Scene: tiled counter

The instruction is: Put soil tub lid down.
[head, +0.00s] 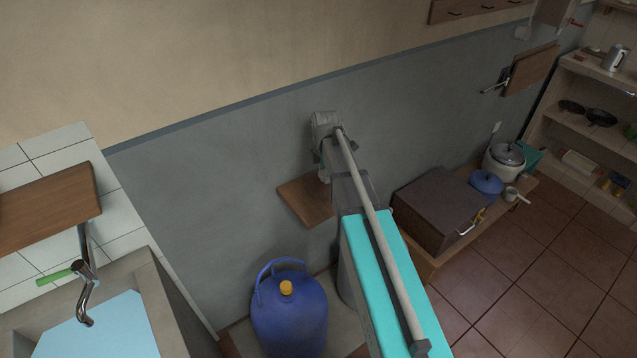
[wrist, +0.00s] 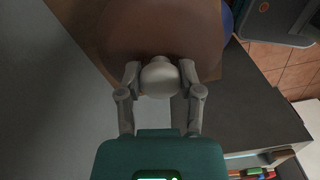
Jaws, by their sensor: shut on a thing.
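In the wrist view my gripper (wrist: 160,77) is shut on a pale round knob (wrist: 160,82), one finger on each side. Beyond the knob is a broad brown disc (wrist: 165,30), which I take to be the soil tub lid; its far edge is cut off by the frame. A tan wooden board (wrist: 92,22) shows behind the disc. Whether the disc touches the board cannot be told. In the head view a wooden board (head: 300,203) shows by the wall, partly behind my arm; the lid and fingertips cannot be made out there.
A blue jug (head: 289,315) with a yellow cap stands below the board. Right of my arm are a dark box (head: 437,208), a blue pot (head: 486,182) and a cooker (head: 503,160) on a low bench. A sink (head: 105,330) is at lower left.

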